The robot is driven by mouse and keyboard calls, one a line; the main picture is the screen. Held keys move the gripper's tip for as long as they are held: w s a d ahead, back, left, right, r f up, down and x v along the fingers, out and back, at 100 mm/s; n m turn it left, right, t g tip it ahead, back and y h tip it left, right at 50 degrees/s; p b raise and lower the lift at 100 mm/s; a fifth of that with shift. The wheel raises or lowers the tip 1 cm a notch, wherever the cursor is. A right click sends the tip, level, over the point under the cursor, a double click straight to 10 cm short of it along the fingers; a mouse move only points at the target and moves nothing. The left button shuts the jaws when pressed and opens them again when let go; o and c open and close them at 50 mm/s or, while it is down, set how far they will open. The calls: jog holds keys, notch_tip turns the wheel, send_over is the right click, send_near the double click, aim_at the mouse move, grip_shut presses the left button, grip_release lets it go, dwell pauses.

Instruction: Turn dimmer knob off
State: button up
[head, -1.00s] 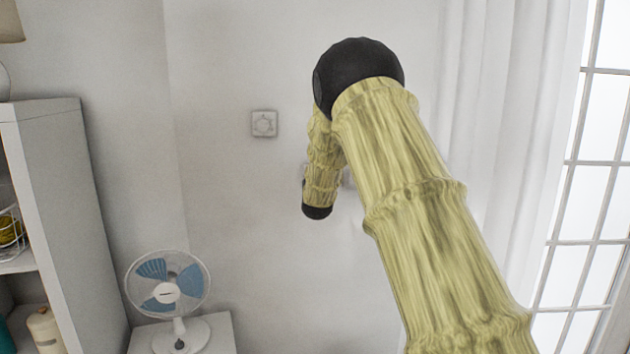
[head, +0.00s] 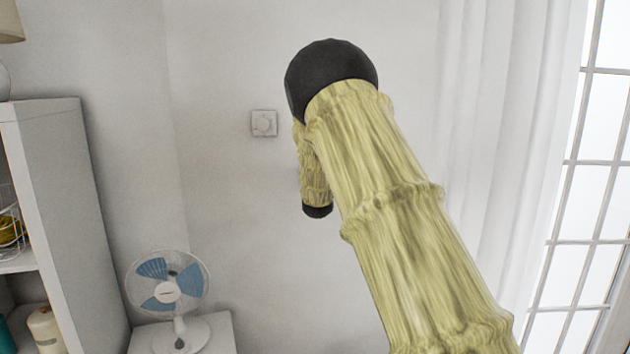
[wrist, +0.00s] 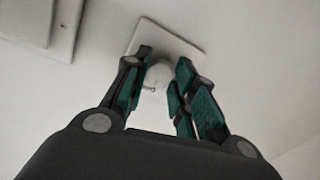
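In the wrist view a small round white knob (wrist: 158,74) stands out from a square white wall plate (wrist: 167,42); I take it as the dimmer. A small pin or mark shows at the knob's lower edge. My gripper (wrist: 165,60) is open, its two teal-padded fingers on either side of the knob, with the tips over the plate. A gap shows between knob and right finger; I cannot tell whether the left finger touches it. In the head view my arm hides the gripper and this plate.
Another square wall fitting with a round dial (head: 264,123) is left of my arm; a layered plate (wrist: 40,25) shows at the wrist view's upper left. A fan (head: 167,290) on a white stand and a shelf unit (head: 60,200) are left. A curtain (head: 500,140) and window are right.

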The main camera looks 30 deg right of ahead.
jog(key=o, duration=0.4)
jog(key=shift+d+f, duration=0.1)
jog(key=shift+f, duration=0.25)
jog(key=shift+r, duration=0.25)
jog(key=v, duration=1.2)
jog(key=shift+f, duration=0.1)
